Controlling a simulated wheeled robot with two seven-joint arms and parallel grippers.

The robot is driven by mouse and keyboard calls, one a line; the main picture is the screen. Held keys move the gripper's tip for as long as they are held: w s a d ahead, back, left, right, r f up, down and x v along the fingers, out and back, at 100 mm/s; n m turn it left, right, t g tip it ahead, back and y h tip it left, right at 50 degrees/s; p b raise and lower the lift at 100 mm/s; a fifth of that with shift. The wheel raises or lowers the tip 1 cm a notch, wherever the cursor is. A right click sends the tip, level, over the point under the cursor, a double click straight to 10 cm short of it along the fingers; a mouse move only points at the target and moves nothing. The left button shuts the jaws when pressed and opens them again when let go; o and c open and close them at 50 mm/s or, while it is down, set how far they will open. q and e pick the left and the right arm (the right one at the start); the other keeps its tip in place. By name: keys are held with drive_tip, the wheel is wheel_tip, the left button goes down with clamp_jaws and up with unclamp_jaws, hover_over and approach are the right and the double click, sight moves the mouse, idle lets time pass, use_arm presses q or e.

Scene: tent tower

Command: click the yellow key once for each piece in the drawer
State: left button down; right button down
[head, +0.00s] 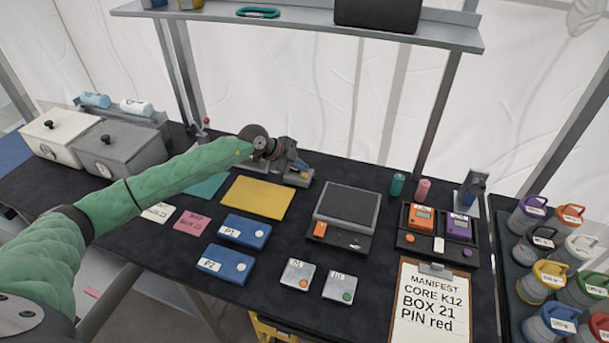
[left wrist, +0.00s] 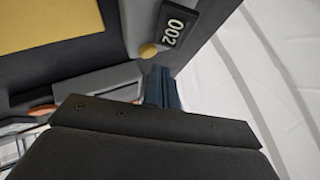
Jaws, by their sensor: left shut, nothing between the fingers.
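The round yellow key (left wrist: 148,50) shows in the left wrist view on a grey counter, beside a dark display (left wrist: 173,26) reading 002. My left gripper (left wrist: 158,70) is shut and empty, its blue-grey fingertips close to the key; I cannot tell whether they touch it. In the head view the left gripper (head: 298,165) is over the small grey counter (head: 299,179) behind the yellow mat, and hides its key. No drawer contents show. My right gripper is out of view.
A yellow mat (head: 257,198), blue boxes (head: 245,231), a scale (head: 346,207) and a manifest clipboard (head: 431,305) lie on the dark table. Several lidded jars (head: 540,281) stand at the right. A shelf (head: 300,25) spans the back.

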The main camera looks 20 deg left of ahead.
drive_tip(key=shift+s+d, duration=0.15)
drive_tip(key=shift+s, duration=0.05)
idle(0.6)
use_arm(q)
drive_tip(key=shift+f, duration=0.2)
drive_tip(key=shift+f, duration=0.3)
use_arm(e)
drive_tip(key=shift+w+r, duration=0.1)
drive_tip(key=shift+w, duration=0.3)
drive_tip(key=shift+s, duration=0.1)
